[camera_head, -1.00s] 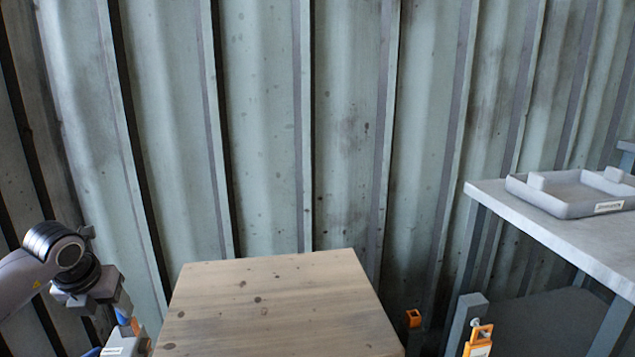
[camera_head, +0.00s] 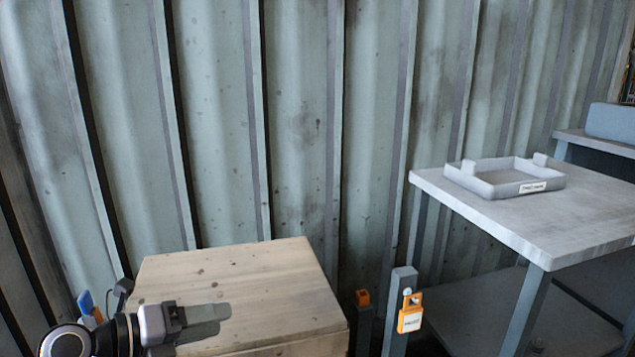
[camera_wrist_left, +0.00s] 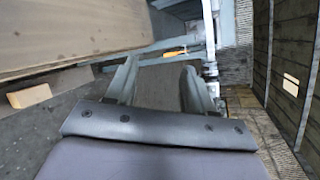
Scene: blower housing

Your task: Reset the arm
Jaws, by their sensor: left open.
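My left arm enters the head view at the lower left. Its left gripper (camera_head: 212,318) points right and shows in front of the near left part of a wooden box (camera_head: 245,280). It also shows in the left wrist view (camera_wrist_left: 158,82), with its two fingers apart and nothing held between them. Whether the gripper touches the box cannot be told from the head view. My right arm and right gripper are not in view.
A grey table (camera_head: 590,222) at the right bears a labelled grey tray (camera_head: 505,180). Below it, an orange padlock-like tag (camera_head: 410,316) hangs on a grey post (camera_head: 398,285). A corrugated metal wall (camera_head: 300,120) closes the back. The box top is otherwise bare.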

